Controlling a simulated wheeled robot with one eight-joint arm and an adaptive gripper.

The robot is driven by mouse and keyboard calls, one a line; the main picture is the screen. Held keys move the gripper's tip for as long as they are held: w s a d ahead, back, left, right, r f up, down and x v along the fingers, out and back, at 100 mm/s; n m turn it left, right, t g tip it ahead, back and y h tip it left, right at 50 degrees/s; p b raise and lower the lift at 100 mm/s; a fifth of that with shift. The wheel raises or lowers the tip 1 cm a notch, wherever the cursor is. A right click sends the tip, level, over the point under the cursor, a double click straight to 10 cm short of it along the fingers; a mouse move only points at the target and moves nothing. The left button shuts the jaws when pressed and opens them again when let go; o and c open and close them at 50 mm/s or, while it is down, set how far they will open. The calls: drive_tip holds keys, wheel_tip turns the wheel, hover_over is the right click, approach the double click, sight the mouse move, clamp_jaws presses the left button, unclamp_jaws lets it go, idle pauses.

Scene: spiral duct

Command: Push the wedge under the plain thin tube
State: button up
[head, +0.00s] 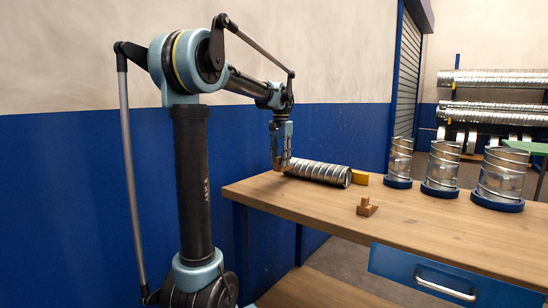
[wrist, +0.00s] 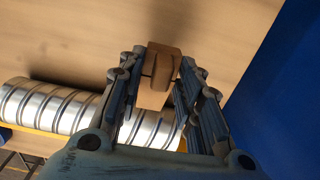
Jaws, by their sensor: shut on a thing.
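A shiny ribbed metal tube (head: 318,172) lies on its side on the wooden table, and it also shows in the wrist view (wrist: 45,108). My gripper (head: 281,162) is at the tube's left end, low over the table. In the wrist view my gripper (wrist: 160,78) is shut on a small wooden wedge (wrist: 162,60). The held wedge is beside the tube's end; I cannot tell whether it touches the tube or the table. A second wooden wedge (head: 366,207) stands loose on the table in front of the tube.
Three upright ducts (head: 400,160) (head: 442,163) (head: 502,174) stand on blue bases at the right of the table (head: 440,232). The front middle of the table is clear. A blue wall is close at the left.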

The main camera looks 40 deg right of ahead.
drive_tip(key=shift+s+d, duration=0.1)
drive_tip(key=shift+d, duration=0.05)
drive_tip(key=shift+s+d, duration=0.15)
drive_tip(key=shift+d, duration=0.05)
drive_tip(key=shift+f, duration=2.9)
drive_tip(key=shift+w+d, duration=0.35)
drive_tip(key=shift+d, duration=0.7)
drive_tip(key=shift+w+d, duration=0.35)
drive_tip(key=shift+d, duration=0.75)
drive_tip(key=shift+w+d, duration=0.35)
drive_tip(key=shift+d, duration=0.7)
drive_tip(key=o, duration=1.2)
drive_tip(key=shift+o, duration=0.2)
